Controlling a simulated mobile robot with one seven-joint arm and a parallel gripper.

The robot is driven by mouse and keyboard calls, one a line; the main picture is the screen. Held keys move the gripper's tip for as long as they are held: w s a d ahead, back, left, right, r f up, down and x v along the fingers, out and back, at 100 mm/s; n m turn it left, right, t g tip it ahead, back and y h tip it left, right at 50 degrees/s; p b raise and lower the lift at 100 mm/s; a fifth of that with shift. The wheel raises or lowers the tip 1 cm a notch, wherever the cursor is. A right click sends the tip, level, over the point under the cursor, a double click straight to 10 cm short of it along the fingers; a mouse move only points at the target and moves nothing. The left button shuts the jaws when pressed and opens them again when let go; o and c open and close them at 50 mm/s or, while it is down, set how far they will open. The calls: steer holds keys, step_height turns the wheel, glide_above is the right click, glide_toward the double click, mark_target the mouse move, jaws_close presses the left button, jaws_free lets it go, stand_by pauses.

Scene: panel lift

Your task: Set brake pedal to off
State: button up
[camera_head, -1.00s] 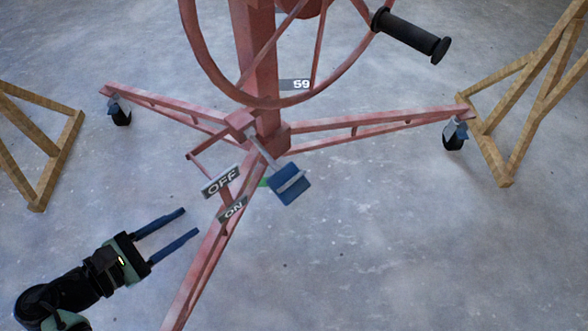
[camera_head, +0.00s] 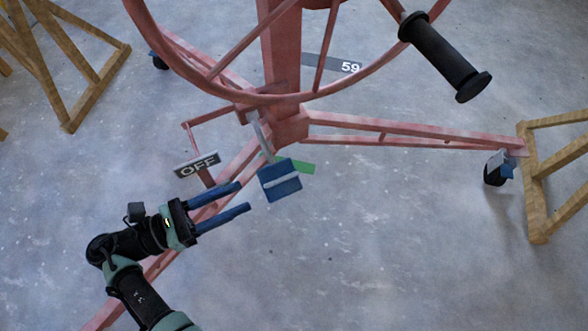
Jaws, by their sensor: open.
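The brake pedal (camera_head: 279,181) is a blue plate with a pale stripe, on a grey bar at the base of the red panel lift (camera_head: 281,60). A green patch (camera_head: 300,166) shows just behind it. The OFF sign (camera_head: 197,165) stands to the left of the pedal.
A red wheel rim (camera_head: 290,98) with a black handle (camera_head: 445,57) hangs above the pedal. Red legs spread out, one with a caster (camera_head: 498,168) at right. Wooden frames stand at left (camera_head: 88,90) and right (camera_head: 535,190). The floor in front is clear.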

mark_target(290, 176)
steer(key=b+x, duration=0.2)
steer(key=x, duration=0.3)
steer(key=b+x, duration=0.2)
steer(key=x, duration=0.3)
steer(key=shift+d+f+b, duration=0.2)
steer(key=shift+d+b, duration=0.05)
steer(key=shift+b, duration=0.15)
steer(key=shift+w+d+r, duration=0.2)
steer(key=shift+w+d, duration=0.1)
steer(key=shift+d, duration=0.25)
steer(key=c, duration=0.6)
jaws_close()
steer(key=shift+s+f, duration=0.15)
steer(key=shift+f, duration=0.05)
